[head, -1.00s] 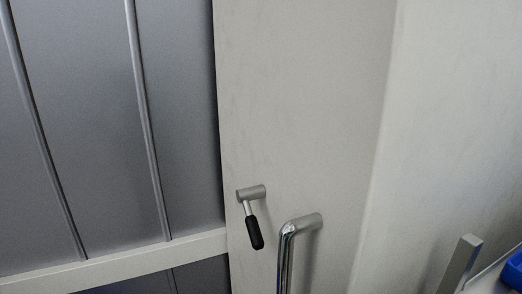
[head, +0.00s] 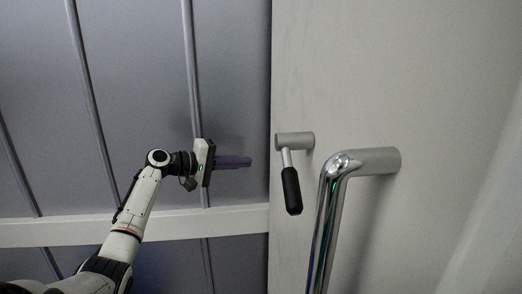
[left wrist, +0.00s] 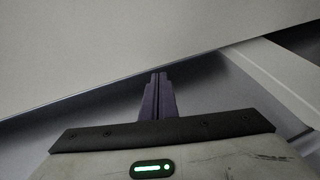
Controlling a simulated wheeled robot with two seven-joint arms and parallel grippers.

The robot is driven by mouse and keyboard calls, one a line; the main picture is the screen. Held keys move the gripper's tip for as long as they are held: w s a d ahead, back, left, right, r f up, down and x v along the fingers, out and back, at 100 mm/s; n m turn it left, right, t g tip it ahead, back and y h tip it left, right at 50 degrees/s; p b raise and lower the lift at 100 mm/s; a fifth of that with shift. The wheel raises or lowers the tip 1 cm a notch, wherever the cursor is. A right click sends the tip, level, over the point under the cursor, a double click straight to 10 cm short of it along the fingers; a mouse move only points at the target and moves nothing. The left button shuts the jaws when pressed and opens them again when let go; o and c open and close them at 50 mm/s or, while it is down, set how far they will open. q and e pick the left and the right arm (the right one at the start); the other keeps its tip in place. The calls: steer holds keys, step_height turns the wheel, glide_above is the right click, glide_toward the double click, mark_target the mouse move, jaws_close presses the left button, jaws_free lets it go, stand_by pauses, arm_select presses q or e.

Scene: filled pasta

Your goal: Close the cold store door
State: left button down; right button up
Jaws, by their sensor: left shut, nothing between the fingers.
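The pale cold store door (head: 420,80) fills the right of the head view. It carries a small lever with a black grip (head: 292,190) and a long chrome pull handle (head: 325,220). A dark line runs down the door's left edge; how far it stands open I cannot tell. My left gripper (head: 250,161) is shut and empty, its purple fingers pointing right toward that edge, left of the lever. In the left wrist view, the fingers (left wrist: 158,76) reach up to the edge of a pale panel (left wrist: 100,50); contact is unclear. My right gripper is out of view.
Left of the door is a grey surface (head: 130,100) with upright metal ribs, crossed by a white horizontal rail (head: 60,231) behind my left arm. The chrome handle sticks out from the door face.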

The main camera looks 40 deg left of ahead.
arm_select(q)
step_height(320, 180, up, 8)
steer(key=s+a+t+h, duration=0.1)
steer(key=a+t, duration=0.1)
steer(key=a, duration=0.1)
steer(key=shift+n, duration=0.4)
steer(key=x, duration=0.9)
steer(key=shift+w+d+r, duration=0.3)
steer(key=shift+d, duration=0.1)
steer(key=shift+d, duration=0.1)
